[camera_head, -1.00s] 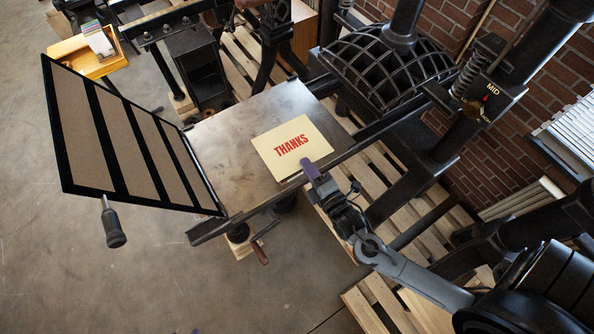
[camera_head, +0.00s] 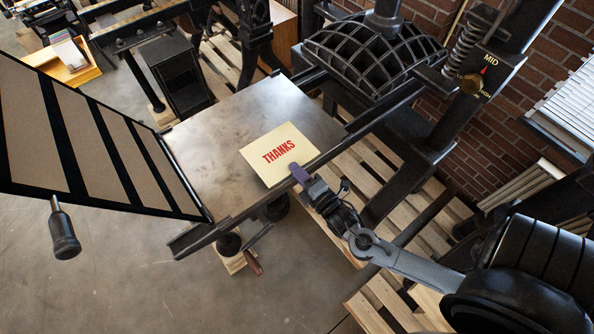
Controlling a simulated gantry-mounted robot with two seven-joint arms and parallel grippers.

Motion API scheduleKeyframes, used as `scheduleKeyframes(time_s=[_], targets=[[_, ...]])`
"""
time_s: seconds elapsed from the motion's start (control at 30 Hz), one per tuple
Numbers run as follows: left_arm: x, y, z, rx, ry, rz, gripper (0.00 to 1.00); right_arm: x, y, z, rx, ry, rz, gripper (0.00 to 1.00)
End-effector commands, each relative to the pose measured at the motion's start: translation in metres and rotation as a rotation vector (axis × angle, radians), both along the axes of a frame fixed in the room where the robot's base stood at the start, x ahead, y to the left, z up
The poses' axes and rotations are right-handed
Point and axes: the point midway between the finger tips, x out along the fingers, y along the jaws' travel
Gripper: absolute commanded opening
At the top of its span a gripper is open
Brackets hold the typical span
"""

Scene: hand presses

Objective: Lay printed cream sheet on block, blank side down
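The cream sheet (camera_head: 276,154) shows its printed side up, with "THANKS" in red letters. It looks flat over the grey metal press bed (camera_head: 205,130), towards the bed's right side. I cannot tell whether it touches what is under it, and no separate block shows beneath it. My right gripper (camera_head: 299,172) comes in from the lower right. My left gripper is not in view.
The hinged frame (camera_head: 76,129) with brown panels and black bars stands raised left of the bed. A caged dark press head (camera_head: 375,50) is behind it at upper right. Rails edge the bed. Wooden pallets (camera_head: 380,185) lie below. Bare floor shows at lower left.

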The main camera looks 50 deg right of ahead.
Motion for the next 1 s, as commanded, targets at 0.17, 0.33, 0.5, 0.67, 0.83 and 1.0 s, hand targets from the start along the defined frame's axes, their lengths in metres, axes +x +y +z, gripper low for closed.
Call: scheduleKeyframes(time_s=[0.17, 0.33, 0.5, 0.67, 0.83, 1.0], targets=[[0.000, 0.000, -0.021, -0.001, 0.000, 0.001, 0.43, 0.000, 0.000, -0.019, 0.000, 0.000, 0.000, 0.00], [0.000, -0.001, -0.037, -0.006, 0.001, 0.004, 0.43, 0.000, 0.000, -0.033, 0.000, 0.000, 0.000, 0.00], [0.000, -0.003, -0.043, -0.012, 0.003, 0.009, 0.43, 0.000, 0.000, -0.042, 0.000, 0.000, 0.000, 0.00], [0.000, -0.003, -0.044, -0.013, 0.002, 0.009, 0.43, 0.000, 0.000, -0.049, 0.000, 0.000, 0.000, 0.00], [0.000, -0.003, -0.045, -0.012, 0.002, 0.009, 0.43, 0.000, 0.000, -0.051, 0.000, 0.000, 0.000, 0.00], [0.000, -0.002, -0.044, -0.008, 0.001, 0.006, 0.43, 0.000, 0.000, -0.051, 0.000, 0.000, 0.000, 0.00]])
